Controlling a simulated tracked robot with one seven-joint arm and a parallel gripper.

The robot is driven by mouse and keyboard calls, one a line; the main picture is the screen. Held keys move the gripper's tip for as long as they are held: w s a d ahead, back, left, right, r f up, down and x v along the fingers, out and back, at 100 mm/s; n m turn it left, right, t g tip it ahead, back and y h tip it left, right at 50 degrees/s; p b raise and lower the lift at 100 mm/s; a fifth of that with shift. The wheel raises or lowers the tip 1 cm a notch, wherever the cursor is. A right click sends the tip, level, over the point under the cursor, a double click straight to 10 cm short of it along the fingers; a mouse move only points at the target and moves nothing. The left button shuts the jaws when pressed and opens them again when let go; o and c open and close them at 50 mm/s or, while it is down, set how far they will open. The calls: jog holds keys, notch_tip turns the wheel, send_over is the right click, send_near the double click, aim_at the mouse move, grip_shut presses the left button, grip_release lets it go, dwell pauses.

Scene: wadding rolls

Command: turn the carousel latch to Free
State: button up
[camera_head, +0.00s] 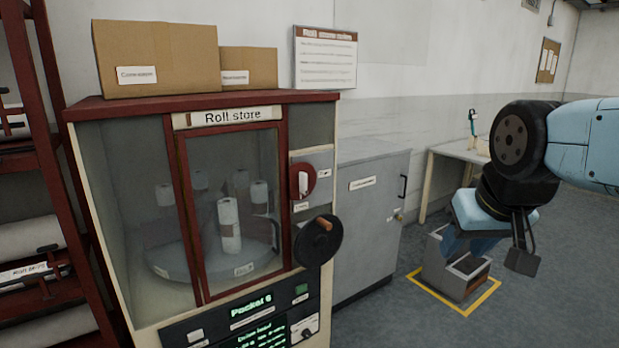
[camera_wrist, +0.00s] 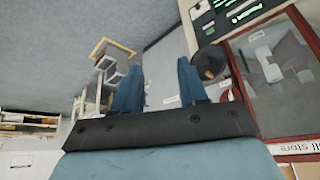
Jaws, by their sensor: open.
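The roll store (camera_head: 88,118) is a red-framed cabinet with a glazed door. The carousel latch (camera_head: 303,181) is a red disc with a white handle on the panel right of the door. Its handle stands roughly upright. Small labels sit to its right and below it, too small to read surely. Behind the glass, the carousel (camera_head: 190,271) is a round grey platform with several white rolls. My gripper (camera_wrist: 160,85) is open and empty in the wrist view, its two blue fingers apart. In the head view it is at the right, well away from the latch.
A black handwheel (camera_head: 312,250) with a wooden knob juts out just below the latch; it also shows in the wrist view (camera_wrist: 208,60). A grey cabinet (camera_head: 368,225) stands right of the store. A grey bin (camera_head: 441,268) sits inside yellow floor marking. Floor in front is clear.

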jog(key=shift+w+a, duration=0.1)
jog(key=shift+w, duration=0.35)
jog(key=w+a+f+n+t, duration=0.1)
jog(key=w+a+t, duration=0.15)
jog(key=w, duration=0.85)
jog(key=w+a+n+t, duration=0.1)
jog(key=w+t, duration=0.2)
jog(key=w, duration=0.8)
jog(key=n+t+y, duration=0.4)
jog(key=n+y, duration=0.1)
jog(key=y, duration=0.5)
send_near(307, 182)
jog(key=x, duration=1)
jog(key=shift+s, duration=0.1)
jog(key=shift+c, duration=0.3)
grip_shut()
